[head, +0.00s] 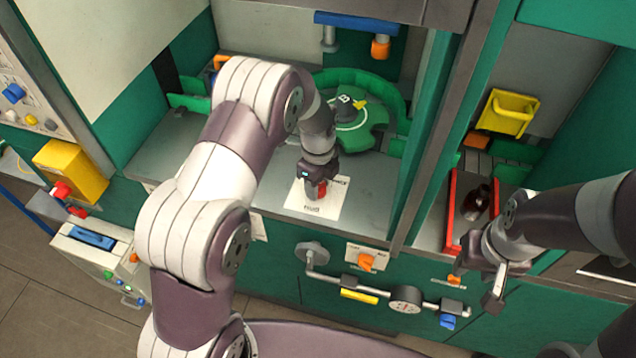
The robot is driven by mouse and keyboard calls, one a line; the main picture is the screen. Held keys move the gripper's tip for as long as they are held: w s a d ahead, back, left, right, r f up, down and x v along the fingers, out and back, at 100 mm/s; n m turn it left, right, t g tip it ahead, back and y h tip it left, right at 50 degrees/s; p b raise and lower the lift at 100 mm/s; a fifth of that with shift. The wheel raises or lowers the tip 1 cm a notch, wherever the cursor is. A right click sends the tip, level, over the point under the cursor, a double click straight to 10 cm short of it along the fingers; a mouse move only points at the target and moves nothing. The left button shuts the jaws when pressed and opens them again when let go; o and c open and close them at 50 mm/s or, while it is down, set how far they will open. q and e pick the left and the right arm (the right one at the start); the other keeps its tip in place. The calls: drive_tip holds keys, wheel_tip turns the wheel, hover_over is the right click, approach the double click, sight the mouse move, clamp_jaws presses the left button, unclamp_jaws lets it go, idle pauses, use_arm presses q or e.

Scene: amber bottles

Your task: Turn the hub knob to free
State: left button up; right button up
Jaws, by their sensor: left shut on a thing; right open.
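A green round hub (372,138) sits at the back of the counter, with a low curved green wall behind it. A dark knob (346,108) with a yellow pointer stands at its middle, beside a white letter B and a white ring. My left gripper (320,186) points down in front of the hub, over a white printed card (305,205). It is shut on a small red thing (322,188), mostly hidden by the fingers; I cannot tell if it touches the card. My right gripper (492,283) is open and empty, in front of the red-edged tray.
A dark amber bottle (476,204) lies in a red-edged tray (451,212) at right. A yellow bin (507,112) hangs behind it. Pipes with a gauge (405,299) run along the green front. My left arm covers much of the counter's left side.

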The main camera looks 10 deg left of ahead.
use_arm(q)
drive_tip(key=shift+w+r+m, duration=0.1)
drive_tip(key=shift+m, duration=0.4)
drive_tip(key=o, duration=1)
drive_tip(key=shift+o, duration=0.2)
drive_tip(key=shift+r+b, duration=0.3)
drive_tip(key=shift+r, duration=0.05)
wheel_tip(320, 180, up, 8)
drive_tip(key=shift+r+b, duration=0.15)
drive_tip(key=shift+b, duration=1.05)
wheel_tip(320, 180, up, 4)
drive_tip(key=shift+f+p, duration=0.15)
drive_tip(key=shift+p, duration=1)
